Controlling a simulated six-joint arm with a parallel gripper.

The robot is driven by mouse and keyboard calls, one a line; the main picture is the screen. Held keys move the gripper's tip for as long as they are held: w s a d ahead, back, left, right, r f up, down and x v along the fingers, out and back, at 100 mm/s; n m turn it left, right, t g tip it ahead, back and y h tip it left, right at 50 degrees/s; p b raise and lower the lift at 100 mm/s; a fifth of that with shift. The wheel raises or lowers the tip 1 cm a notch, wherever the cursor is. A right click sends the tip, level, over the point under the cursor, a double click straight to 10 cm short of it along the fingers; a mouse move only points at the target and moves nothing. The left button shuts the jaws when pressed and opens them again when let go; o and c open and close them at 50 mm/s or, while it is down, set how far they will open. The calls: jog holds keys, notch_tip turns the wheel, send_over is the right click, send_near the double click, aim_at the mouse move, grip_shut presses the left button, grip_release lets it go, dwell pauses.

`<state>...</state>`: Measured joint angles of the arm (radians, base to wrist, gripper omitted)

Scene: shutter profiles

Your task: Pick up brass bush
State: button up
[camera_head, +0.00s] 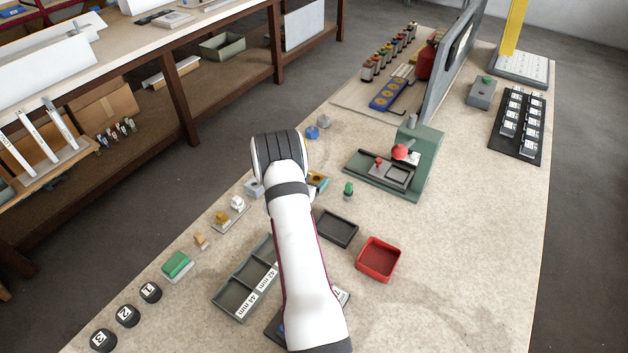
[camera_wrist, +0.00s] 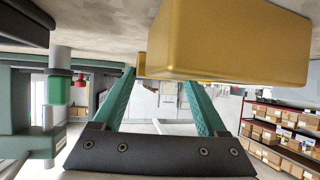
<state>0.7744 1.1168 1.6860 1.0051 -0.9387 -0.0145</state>
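My gripper (camera_wrist: 160,82) shows in the wrist view as two teal fingers standing apart, with background visible between them. A large smooth brass-coloured block (camera_wrist: 235,40) hangs across the top of that view and hides the right fingertip. Contact between it and the fingers cannot be told. A small yellow piece (camera_wrist: 141,64) shows by the left fingertip. In the head view my arm hides the gripper. A yellow piece with a dark top (camera_head: 319,180) sits just right of my wrist, and a small brass-coloured piece (camera_head: 222,217) lies to the left. I cannot tell which is the brass bush.
A green press (camera_head: 420,165) with a red knob and a green-capped post (camera_head: 348,190) stand right of my arm. A dark tray (camera_head: 338,229), red tray (camera_head: 379,262) and compartment tray (camera_head: 235,298) are nearer the front. Free tabletop lies at the right.

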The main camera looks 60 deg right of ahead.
jog(key=c, duration=0.8)
jog(key=shift+o, duration=0.2)
